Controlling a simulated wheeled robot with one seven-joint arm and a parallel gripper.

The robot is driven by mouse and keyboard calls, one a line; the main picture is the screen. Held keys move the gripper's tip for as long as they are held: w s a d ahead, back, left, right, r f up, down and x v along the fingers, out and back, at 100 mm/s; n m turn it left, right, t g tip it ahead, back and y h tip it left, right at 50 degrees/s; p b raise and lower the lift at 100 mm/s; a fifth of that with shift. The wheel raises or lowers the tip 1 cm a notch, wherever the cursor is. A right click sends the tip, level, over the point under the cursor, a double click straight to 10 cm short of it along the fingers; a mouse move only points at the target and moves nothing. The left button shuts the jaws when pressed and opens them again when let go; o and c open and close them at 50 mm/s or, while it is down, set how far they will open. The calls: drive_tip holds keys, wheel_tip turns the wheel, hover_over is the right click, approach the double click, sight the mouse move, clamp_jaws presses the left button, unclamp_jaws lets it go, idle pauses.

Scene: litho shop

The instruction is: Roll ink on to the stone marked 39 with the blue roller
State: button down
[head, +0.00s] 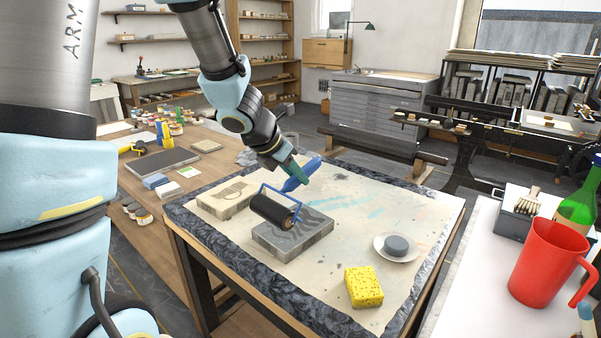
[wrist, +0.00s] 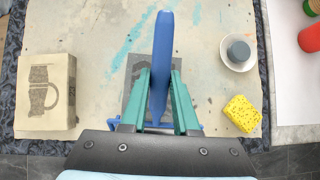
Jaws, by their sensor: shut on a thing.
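My gripper (head: 293,172) is shut on the handle of the blue roller (head: 302,177), whose blue frame carries a black drum (head: 271,211). The drum is over the far left part of a dark grey stone (head: 292,243) with a dark drawing on top; I cannot tell whether it touches. In the wrist view the blue handle (wrist: 164,40) stands between the green fingers, with the grey stone (wrist: 136,75) partly hidden behind them. A beige stone (head: 226,203) with a mug drawing lies to the left, apart. I can read no number on either stone.
A yellow sponge (head: 363,287) and a white dish (head: 396,259) with a grey puck are on the same table. A dark slab (head: 163,161) and a yellow-handled roller (head: 135,147) lie on the left bench. A red jug (head: 543,265) and green bottle (head: 579,207) stand at right.

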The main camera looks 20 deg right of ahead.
wheel_tip(320, 180, down, 4)
drive_tip(key=b, duration=0.3)
drive_tip(key=w+d+p, duration=0.6)
drive_tip(key=d+p, duration=0.1)
drive_tip(key=d, duration=0.7)
drive_tip(key=shift+w+f, duration=0.15)
drive_tip(key=shift+f, duration=0.2)
drive_tip(key=shift+f+b, duration=0.5)
drive_tip(key=shift+f, duration=0.1)
